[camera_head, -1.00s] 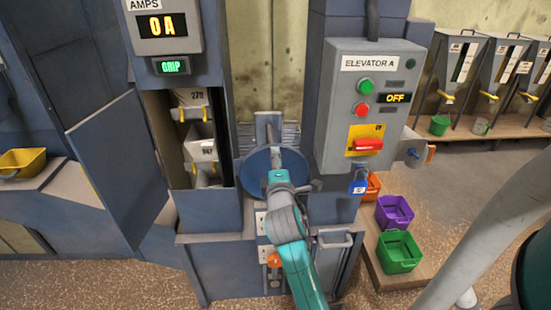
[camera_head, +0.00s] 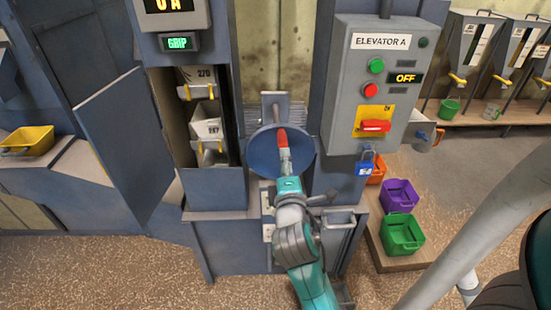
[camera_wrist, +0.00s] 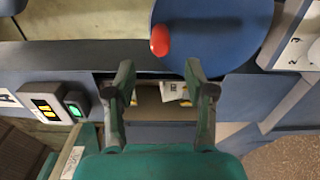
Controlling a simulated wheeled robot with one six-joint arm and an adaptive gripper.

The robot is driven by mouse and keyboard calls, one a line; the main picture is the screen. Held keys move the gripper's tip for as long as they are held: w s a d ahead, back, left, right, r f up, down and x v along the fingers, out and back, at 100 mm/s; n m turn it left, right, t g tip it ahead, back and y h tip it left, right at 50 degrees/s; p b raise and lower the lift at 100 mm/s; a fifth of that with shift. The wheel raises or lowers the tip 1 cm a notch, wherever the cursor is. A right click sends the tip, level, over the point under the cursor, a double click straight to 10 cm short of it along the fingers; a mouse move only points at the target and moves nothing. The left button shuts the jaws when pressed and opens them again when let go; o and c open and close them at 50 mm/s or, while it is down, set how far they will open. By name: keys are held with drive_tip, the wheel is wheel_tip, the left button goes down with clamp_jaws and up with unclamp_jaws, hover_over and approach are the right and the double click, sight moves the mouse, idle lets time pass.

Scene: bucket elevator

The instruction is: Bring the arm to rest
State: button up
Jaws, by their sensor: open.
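My gripper (camera_wrist: 160,78) is open and empty in the wrist view, its two dark fingers spread apart. In the head view my teal and grey arm reaches up from the bottom centre, with the gripper end (camera_head: 287,178) in front of the lower part of a blue disc (camera_head: 262,152). The disc also shows in the wrist view (camera_wrist: 225,30). A red knob (camera_wrist: 160,40) stands at the disc's edge, beyond the fingertips and apart from them. The red knob also shows in the head view (camera_head: 283,138).
The grey Elevator A box (camera_head: 345,110) reads OFF; a blue padlock (camera_head: 364,167) hangs below it. An open door (camera_head: 120,150) stands left of numbered buckets (camera_head: 206,122). Purple (camera_head: 400,196) and green (camera_head: 402,235) bins sit low right. A pale pole (camera_head: 480,230) crosses the right.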

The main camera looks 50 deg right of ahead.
drive_tip(key=s+a+f+m+t+y, duration=0.1)
drive_tip(key=s+a+f+t+y, duration=0.1)
drive_tip(key=s+a+f+y, duration=0.45)
drive_tip(key=s+a+f+m+t+y, duration=0.1)
drive_tip(key=s+a+f+y, duration=0.15)
drive_tip(key=a+f, duration=0.8)
drive_tip(key=s+a+m+y, duration=0.2)
drive_tip(key=s+a, duration=0.3)
drive_tip(key=s, duration=0.4)
drive_tip(key=s+a+m+y, duration=0.2)
drive_tip(key=s+a+m, duration=0.2)
drive_tip(key=s, duration=0.6)
drive_tip(key=shift+s+a+r+m+y, duration=0.25)
drive_tip(key=shift+a+r+m, duration=0.2)
drive_tip(key=shift+a, duration=0.25)
